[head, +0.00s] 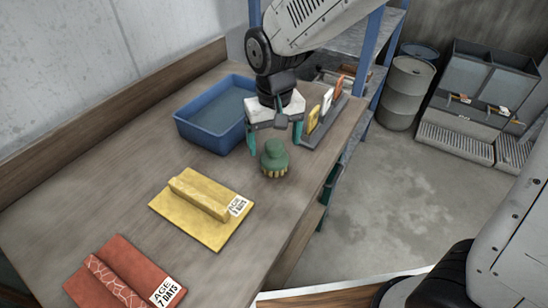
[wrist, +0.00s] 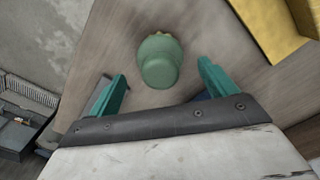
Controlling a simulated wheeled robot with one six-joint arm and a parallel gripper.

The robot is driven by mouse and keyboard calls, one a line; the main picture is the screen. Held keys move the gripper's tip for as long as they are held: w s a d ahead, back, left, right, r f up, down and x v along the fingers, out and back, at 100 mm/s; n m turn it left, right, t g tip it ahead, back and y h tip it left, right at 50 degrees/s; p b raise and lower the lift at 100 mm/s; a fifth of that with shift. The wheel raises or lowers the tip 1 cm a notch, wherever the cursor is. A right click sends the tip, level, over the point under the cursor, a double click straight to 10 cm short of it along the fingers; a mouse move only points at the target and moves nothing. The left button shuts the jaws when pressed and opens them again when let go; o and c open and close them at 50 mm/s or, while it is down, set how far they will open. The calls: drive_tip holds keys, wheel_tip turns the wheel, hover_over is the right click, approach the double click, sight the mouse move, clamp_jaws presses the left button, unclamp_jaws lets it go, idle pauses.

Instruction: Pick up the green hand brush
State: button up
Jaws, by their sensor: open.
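The green hand brush (head: 274,156) stands on the wooden table near its right edge, with pale bristles pointing down onto the tabletop. My gripper (head: 275,142) is just behind and above it, with its teal fingers apart and nothing between them. In the wrist view the brush (wrist: 158,62) shows as a rounded green knob ahead of the fingers of my gripper (wrist: 162,80), roughly midway between their lines. Most of its bristles are hidden under the green body there.
A blue tray (head: 183,129) stands behind left of the brush. A rack with upright cards (head: 326,112) stands close at the right. A yellow board (head: 190,220) and a red board (head: 95,285) lie nearer. Grey drums (head: 406,92) stand on the floor beyond the table.

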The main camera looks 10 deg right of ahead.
wheel_tip(320, 180, down, 4)
drive_tip(key=shift+w+a+f, duration=0.1)
drive_tip(key=shift+w, duration=0.05)
drive_tip(key=c, duration=1.1)
drive_tip(key=shift+r, duration=0.75)
wheel_tip(320, 180, up, 2)
drive_tip(key=shift+r, duration=0.15)
drive_tip(key=s+d, duration=0.2)
drive_tip(key=s, duration=0.5)
drive_tip(key=s+d+r, duration=0.1)
drive_tip(key=s+d, duration=0.1)
drive_tip(key=s, duration=0.6)
drive_tip(key=shift+s+d+r, duration=0.15)
drive_tip(key=shift+s+d, duration=0.05)
drive_tip(key=shift+d, duration=0.15)
